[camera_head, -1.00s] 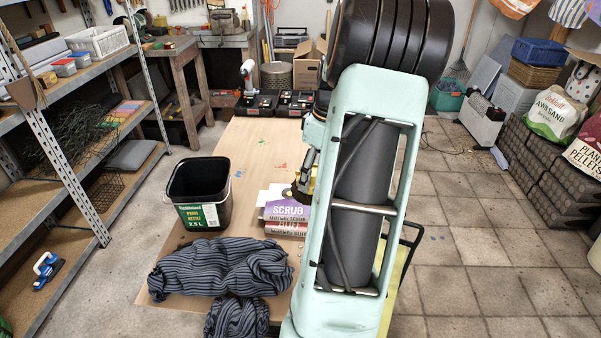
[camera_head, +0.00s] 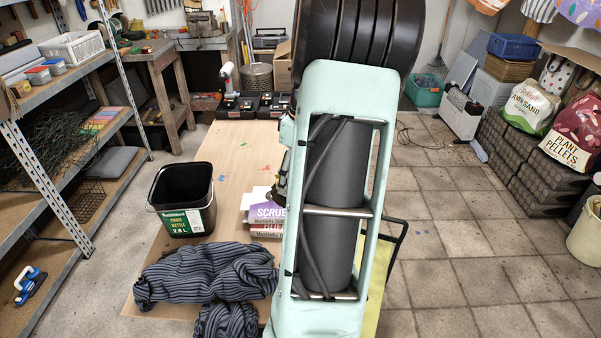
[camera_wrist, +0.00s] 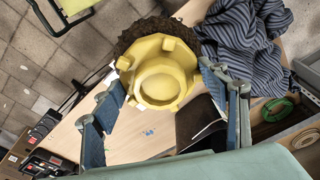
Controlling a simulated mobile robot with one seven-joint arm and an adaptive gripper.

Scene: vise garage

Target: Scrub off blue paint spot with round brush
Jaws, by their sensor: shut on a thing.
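The round brush (camera_wrist: 158,72) has a yellow lobed body and a dark bristle ring. In the wrist view it sits between the two blue-grey fingers of my gripper (camera_wrist: 165,86), which is shut on it. A small blue paint spot (camera_wrist: 149,132) shows on the wooden tabletop below the brush in the wrist view, apart from it. In the head view a blue spot (camera_head: 222,180) lies right of the black paint kettle.
Green (camera_head: 243,144) and red (camera_head: 267,168) marks lie farther back. Black tool cases (camera_head: 240,106) stand at the far end. The table's middle is clear.

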